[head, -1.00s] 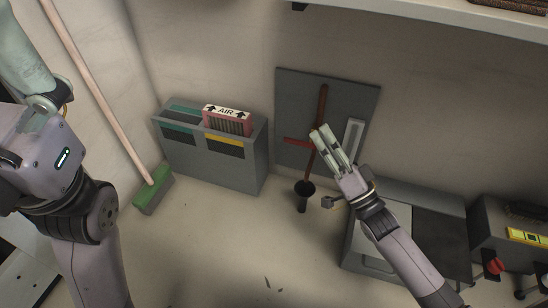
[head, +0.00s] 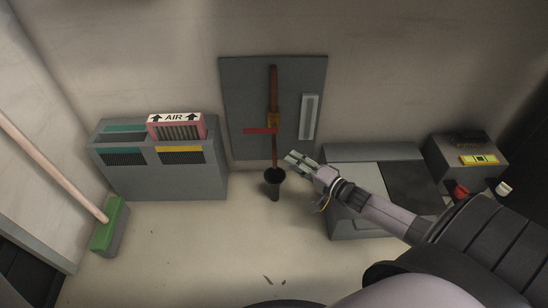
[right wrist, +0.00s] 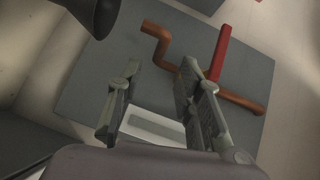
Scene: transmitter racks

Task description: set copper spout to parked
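The copper spout (head: 274,90) is a thin brown pipe running down a grey wall panel (head: 240,85). A brass-coloured fitting (head: 273,120) and a red bar (head: 259,131) sit at its middle. Its lower end points to a dark funnel (head: 274,177). In the right wrist view the spout (right wrist: 159,50) has a bent end, with the red bar (right wrist: 221,50) beside it. My right gripper (head: 295,160) is just right of the spout's lower part, fingers apart. In the right wrist view the gripper (right wrist: 162,70) is empty; its right finger overlaps the spout, contact unclear. My left gripper is out of view.
A pale slotted bar (head: 309,117) is on the panel's right. A grey bin unit (head: 160,182) with a pink AIR filter (head: 177,127) stands left. A green broom (head: 108,225) leans farther left. A grey cabinet (head: 350,205) stands below my right arm. The floor in front is open.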

